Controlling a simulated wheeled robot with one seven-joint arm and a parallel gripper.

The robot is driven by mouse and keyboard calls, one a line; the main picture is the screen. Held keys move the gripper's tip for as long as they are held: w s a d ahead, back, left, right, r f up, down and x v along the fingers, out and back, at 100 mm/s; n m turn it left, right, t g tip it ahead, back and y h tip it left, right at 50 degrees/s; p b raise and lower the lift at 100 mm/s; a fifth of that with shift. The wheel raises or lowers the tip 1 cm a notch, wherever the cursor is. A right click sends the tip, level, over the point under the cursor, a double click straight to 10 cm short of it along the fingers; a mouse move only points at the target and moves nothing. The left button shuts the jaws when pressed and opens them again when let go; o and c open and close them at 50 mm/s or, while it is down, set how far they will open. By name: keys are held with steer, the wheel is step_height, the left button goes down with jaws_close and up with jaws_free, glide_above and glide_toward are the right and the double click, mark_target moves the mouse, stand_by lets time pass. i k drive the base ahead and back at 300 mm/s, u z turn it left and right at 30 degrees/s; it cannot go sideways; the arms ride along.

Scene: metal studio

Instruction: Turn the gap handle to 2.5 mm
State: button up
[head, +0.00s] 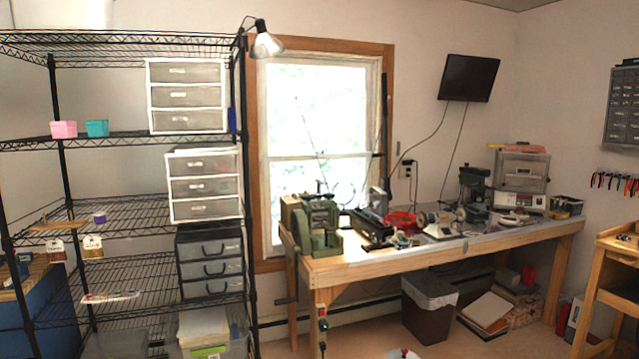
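A green rolling mill (318,232) stands at the near left end of the wooden workbench (345,272) in the head view. Something dark sits on top of the mill, but it is too small to tell if it is the gap handle. No gap scale or number can be read. A dark crank (287,300) shows below the mill, by the bench's left leg. My gripper is not in view.
A black wire shelf rack (110,143) with drawer units stands left of the bench. Other tools and machines crowd the bench top. A bin (428,308) and stacked boxes (485,312) sit beneath it. Some floor before the bench is bare.

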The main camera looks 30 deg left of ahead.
mark_target(318, 190)
steer(key=u, duration=0.2)
steer(key=i, duration=1.1)
steer(key=u, duration=1.15)
steer(key=i, duration=1.55)
steer(key=u, duration=1.05)
